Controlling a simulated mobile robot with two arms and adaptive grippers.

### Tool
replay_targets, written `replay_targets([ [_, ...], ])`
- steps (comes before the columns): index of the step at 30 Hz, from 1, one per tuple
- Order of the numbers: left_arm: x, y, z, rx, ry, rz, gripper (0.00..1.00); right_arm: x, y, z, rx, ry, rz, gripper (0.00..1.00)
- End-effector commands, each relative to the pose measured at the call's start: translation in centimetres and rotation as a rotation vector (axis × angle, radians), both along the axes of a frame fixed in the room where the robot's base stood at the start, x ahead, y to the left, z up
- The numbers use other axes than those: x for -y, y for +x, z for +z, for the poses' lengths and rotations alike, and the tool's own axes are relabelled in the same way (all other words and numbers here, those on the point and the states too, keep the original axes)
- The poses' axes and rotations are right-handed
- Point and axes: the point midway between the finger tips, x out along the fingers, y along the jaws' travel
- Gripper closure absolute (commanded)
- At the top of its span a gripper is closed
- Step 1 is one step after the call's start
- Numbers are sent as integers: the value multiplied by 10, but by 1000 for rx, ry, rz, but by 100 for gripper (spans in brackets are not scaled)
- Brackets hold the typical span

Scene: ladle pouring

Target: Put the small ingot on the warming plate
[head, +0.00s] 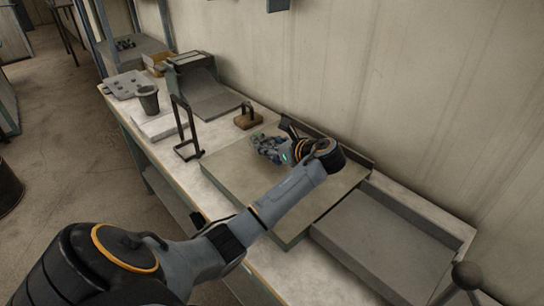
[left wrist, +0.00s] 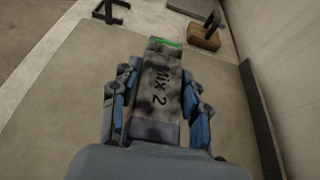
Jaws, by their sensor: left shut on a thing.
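My left gripper (head: 272,148) is over the far part of a wide flat plate (head: 232,185), which looks like the warming plate. In the left wrist view my left gripper (left wrist: 160,88) is shut on a small grey, dark-blotched ingot (left wrist: 158,78) marked "Mix 2", with a green strip at its far end. Its blue-padded fingers lie along both sides of the ingot. The plate's bare surface (left wrist: 60,90) spreads beneath. I cannot tell whether the ingot touches the plate. In the head view the gripper mostly hides the ingot. My right gripper is not in view.
A brown block with a handle (head: 248,118) sits beyond the plate. A black upright frame (head: 186,145) stands at the plate's left corner. A grey tray (head: 385,245) lies to the right. A dark cup (head: 148,99) and a sloped grey unit (head: 205,90) are farther back. A wall runs behind.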

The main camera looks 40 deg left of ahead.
Motion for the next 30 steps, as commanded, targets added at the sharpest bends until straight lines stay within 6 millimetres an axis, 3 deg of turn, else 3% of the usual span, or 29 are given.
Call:
replay_targets([
  [10,8,3,-36,-1,2,-2,100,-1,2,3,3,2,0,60],
  [18,8,3,-39,2,2,-1,100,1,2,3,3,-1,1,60],
  [19,8,3,-41,-1,0,-2,53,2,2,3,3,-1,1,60],
  [22,8,3,-41,-1,0,-2,32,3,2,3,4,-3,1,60],
  [30,8,3,-40,-1,0,-2,32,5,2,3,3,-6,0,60],
])
